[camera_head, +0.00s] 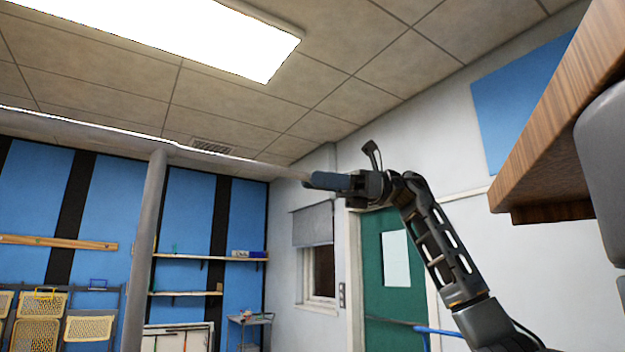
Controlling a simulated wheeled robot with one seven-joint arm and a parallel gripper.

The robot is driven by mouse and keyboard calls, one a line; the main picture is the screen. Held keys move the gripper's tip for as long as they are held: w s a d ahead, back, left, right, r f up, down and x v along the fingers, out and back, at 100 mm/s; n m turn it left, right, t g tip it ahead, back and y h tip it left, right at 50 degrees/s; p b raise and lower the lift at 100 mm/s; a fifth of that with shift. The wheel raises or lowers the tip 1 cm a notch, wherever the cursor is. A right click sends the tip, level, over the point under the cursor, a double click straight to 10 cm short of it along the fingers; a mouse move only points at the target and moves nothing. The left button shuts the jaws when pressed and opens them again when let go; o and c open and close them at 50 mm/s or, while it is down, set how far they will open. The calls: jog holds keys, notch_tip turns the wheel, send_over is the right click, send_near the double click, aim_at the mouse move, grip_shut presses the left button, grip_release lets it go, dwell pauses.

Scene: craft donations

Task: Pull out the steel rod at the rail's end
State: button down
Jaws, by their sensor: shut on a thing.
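A grey rail (80,128) runs from the left edge, slanting down to the right across the upper middle of the picture. A grey upright post (146,250) meets it from below. The thin steel rod (293,172) shows at the rail's right end, in line with it. My gripper (318,180) is at the rod's right end, shut on it. The fingers hide the end of the rod. I cannot tell how much of the rod sits inside the rail.
A wooden board or cabinet edge (545,150) juts in at the upper right. Behind are a green door (388,255), a wall shelf (205,257), a small cart (250,320) and stacked yellow baskets (90,328). The air around my gripper looks clear.

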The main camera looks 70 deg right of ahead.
jog(key=c, duration=0.8)
grip_release()
jog(key=shift+o, duration=0.2)
jog(key=b+v, duration=0.1)
jog(key=v, duration=0.6)
jog(key=shift+s+d, duration=0.25)
jog(key=shift+s, duration=0.05)
